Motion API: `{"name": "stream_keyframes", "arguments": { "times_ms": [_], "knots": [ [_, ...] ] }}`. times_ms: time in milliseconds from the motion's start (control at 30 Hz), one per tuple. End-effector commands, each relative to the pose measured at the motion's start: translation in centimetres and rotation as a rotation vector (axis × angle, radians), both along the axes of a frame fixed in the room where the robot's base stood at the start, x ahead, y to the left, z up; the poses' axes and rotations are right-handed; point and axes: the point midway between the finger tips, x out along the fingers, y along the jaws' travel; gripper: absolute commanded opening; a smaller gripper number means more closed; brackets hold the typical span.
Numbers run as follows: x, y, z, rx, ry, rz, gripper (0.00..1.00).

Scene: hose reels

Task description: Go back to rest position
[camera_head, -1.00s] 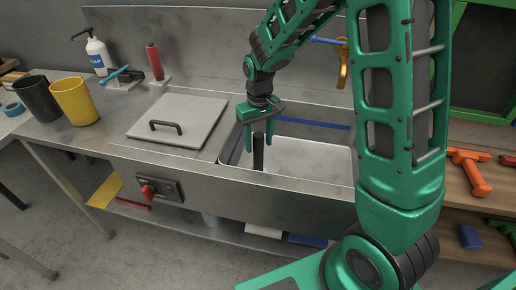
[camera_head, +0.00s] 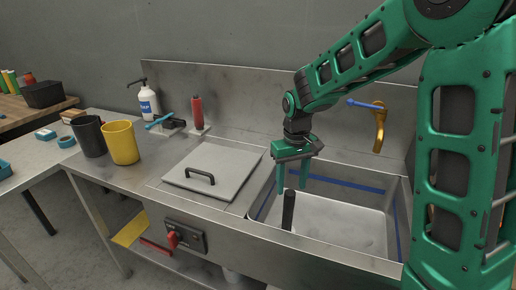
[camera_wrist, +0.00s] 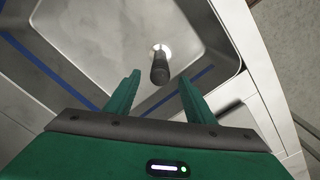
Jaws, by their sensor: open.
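My gripper (camera_head: 292,186) is open and empty above the left part of the sink basin (camera_head: 345,222). It also shows in the wrist view (camera_wrist: 160,100), with its two green fingers apart. A dark upright post (camera_head: 288,210) stands in the basin below the fingers. In the wrist view the dark post (camera_wrist: 160,68) rises from the basin floor beyond the fingertips, and nothing is between the fingers.
Left of the basin is a grey lid with a black handle (camera_head: 200,176). A yellow cup (camera_head: 122,143), a dark cup (camera_head: 89,136), a soap bottle (camera_head: 149,103) and a red bottle (camera_head: 197,112) stand further left. A brass tap (camera_head: 379,128) is behind the basin.

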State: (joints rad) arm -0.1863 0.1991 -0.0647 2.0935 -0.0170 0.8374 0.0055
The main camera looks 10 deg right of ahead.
Motion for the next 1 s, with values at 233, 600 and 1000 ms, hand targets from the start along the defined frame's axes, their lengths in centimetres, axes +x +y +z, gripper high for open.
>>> {"name": "stream_keyframes", "arguments": {
  "times_ms": [233,600,1000],
  "knots": [
    [-3.0,-4.2,2.2,-0.013,-0.006,-0.092,0.49],
    [-15.3,-13.7,6.3,-0.027,-0.005,-0.383,0.49],
    [-28.0,-17.1,6.5,-0.001,0.004,-0.645,0.49]
  ]
}}
